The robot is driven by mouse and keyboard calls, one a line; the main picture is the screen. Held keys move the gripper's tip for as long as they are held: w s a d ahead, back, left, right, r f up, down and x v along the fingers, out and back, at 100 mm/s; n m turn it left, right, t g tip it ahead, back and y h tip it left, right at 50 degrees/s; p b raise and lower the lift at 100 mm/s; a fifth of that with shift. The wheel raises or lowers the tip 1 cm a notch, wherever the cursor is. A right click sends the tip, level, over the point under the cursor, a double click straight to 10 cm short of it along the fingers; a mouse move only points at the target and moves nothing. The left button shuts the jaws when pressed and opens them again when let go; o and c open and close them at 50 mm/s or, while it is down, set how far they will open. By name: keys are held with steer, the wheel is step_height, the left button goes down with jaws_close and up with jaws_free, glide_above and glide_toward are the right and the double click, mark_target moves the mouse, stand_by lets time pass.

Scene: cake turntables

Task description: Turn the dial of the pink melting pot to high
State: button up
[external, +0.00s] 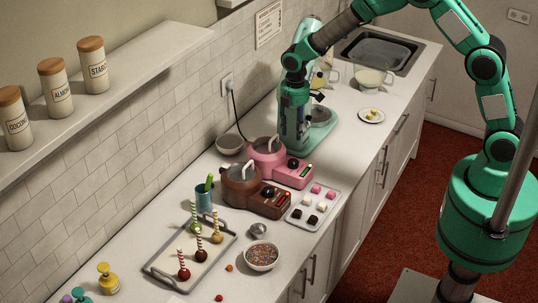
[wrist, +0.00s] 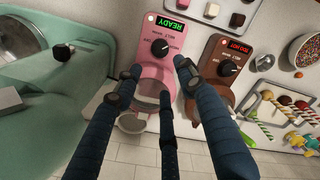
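A brown melting pot (external: 240,186) with its own dial (wrist: 229,68) and red display stands close beside the pink one. The teal mixer (external: 293,130) stands on the other side. A sweets tray (external: 330,197) lies near the front edge, and a cake-pop tray (external: 165,268) lies farther left.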

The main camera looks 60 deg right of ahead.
mark_target(293, 161)
steer(key=b, duration=0.2)
steer(key=shift+f+b, duration=0.15)
steer(key=shift+b, duration=0.25)
steer(key=shift+s+r+b, duration=0.1)
steer(key=shift+r+b, duration=0.1)
steer(key=shift+b, duration=0.2)
step_height(293, 161, down, 14)
steer(key=shift+r+p, duration=0.15)
steer(key=shift+p, duration=0.2)
stand_by(0.4)
steer(key=shift+c, duration=0.2)
steer(key=c, duration=0.9)
